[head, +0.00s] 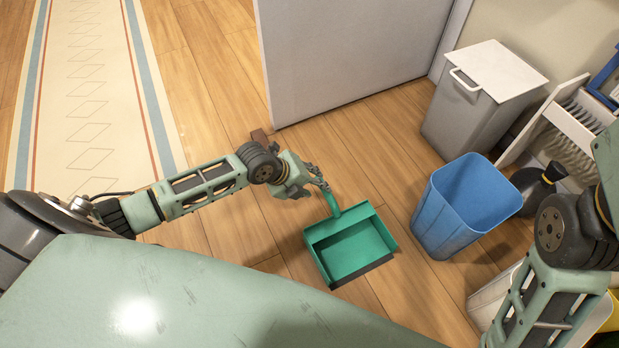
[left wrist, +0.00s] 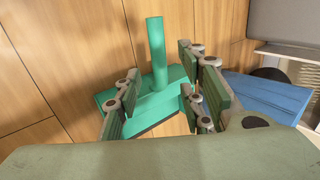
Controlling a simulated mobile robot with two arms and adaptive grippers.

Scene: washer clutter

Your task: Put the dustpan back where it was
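The green dustpan (head: 350,250) appears to rest on the wooden floor, its pan open toward the front and its handle (head: 333,206) pointing back toward my left gripper (head: 318,184). In the left wrist view, the dustpan handle (left wrist: 155,52) stands up beyond the gap between the spread fingers of my left gripper (left wrist: 160,108). The fingers are apart, with no clear contact on the handle. Part of the pan is hidden behind the fingers there. My right arm shows at the right edge of the head view, but its gripper is out of frame.
A blue bin (head: 465,207) stands right of the dustpan. Behind it are a grey lidded bin (head: 487,90) and a white rack (head: 575,125). A grey panel (head: 350,50) stands at the back. A striped rug (head: 90,90) lies left. Floor between rug and dustpan is mostly clear.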

